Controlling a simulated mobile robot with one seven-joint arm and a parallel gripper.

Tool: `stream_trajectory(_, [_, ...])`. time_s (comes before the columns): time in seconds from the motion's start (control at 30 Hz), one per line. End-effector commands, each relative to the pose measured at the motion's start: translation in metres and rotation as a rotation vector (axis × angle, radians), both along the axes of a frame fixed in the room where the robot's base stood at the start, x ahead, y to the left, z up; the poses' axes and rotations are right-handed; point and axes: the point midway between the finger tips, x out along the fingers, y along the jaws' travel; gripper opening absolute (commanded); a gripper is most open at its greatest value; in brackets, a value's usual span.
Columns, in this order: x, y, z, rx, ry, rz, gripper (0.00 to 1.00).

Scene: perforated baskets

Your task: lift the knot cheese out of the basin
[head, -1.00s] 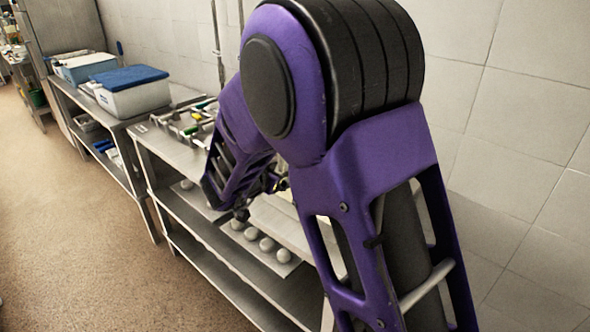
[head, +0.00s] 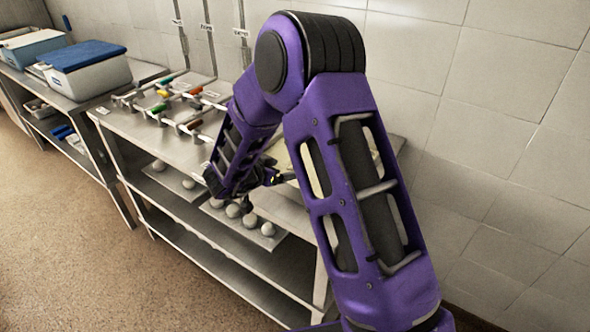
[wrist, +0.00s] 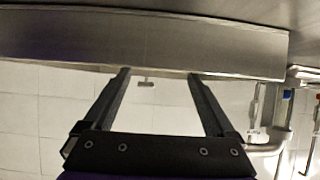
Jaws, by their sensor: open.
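My gripper (wrist: 158,76) is open and empty in the wrist view, its two dark fingers apart with a steel surface and pale wall tiles beyond them. In the head view my gripper (head: 272,178) is small and partly hidden by my purple arm, above the near edge of the steel table. I cannot make out the knot cheese or the basin in either view. A pale flat surface (head: 309,172) shows partly behind my arm; I cannot tell what it is.
The steel table (head: 135,127) carries several colour-marked tools (head: 163,94). Several pale round balls (head: 233,211) lie on its lower shelf. A white box with a blue lid (head: 88,56) stands on the bench at left. The brown floor (head: 60,250) is open in front.

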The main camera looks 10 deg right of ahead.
Motion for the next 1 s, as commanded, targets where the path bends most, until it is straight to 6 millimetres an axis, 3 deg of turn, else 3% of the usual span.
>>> stream_trajectory(0.37, [0.018, -0.018, -0.015, 0.001, 0.002, -0.001, 0.91])
stream_trajectory(0.63, [0.041, -0.041, -0.033, 0.000, 0.001, -0.001, 0.91])
stream_trajectory(0.87, [0.044, -0.043, -0.033, 0.000, -0.001, 0.002, 0.91])
stream_trajectory(1.0, [0.043, -0.043, -0.033, 0.000, -0.001, 0.002, 0.67])
